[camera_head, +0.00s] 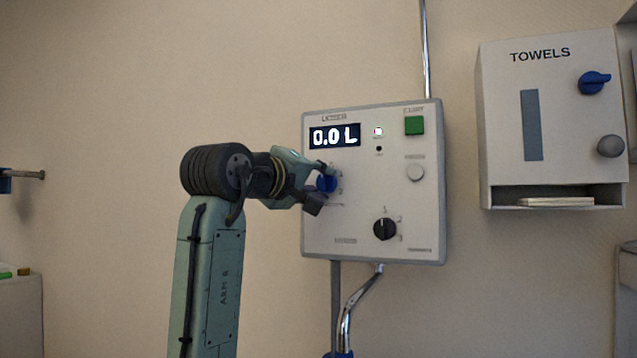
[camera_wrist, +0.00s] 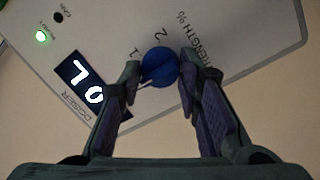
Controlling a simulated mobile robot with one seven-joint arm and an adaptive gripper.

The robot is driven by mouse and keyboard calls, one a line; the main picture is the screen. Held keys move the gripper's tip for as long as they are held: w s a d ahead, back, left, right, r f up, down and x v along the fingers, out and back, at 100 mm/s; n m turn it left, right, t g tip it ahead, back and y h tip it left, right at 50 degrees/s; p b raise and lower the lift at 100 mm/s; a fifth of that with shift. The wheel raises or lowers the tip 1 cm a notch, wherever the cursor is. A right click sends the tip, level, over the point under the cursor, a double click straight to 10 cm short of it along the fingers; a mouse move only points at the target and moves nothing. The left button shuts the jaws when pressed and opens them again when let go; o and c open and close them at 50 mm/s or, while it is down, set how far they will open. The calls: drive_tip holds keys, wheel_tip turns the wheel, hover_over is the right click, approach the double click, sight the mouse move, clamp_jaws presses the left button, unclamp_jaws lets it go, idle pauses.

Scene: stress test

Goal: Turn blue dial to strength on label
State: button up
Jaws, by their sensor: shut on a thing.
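The blue dial (camera_head: 326,183) is on the left part of a grey wall-mounted doser panel (camera_head: 365,247). My gripper (camera_head: 318,186) reaches it from the left and is shut on it. In the wrist view the round blue dial (camera_wrist: 159,66) sits between the two fingers of my gripper (camera_wrist: 160,72), one on each side. The numbers 1 and 2 and part of the word "STRENGTH %" show around the dial; the rest of its scale is hidden by the fingers. The display (camera_head: 334,136) reads "0.0 L". No label giving a target strength is readable.
A towel dispenser (camera_head: 508,128) with a blue knob (camera_head: 594,82) hangs to the right. Pipes run above and below the panel. The wall at left is mostly bare.

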drive_tip(key=shift+m, duration=0.3)
drive_tip(key=m, duration=0.5)
drive_tip(key=shift+g+y, duration=0.3)
drive_tip(key=m+y, duration=0.1)
drive_tip(key=m, duration=0.4)
drive_tip(key=shift+d+r, duration=0.1)
drive_tip(key=shift+r, duration=0.05)
drive_tip(key=shift+m, duration=0.3)
drive_tip(key=o, duration=1.1)
drive_tip(key=shift+o, duration=0.2)
drive_tip(key=shift+s, duration=0.15)
drive_tip(key=v, duration=1.2)
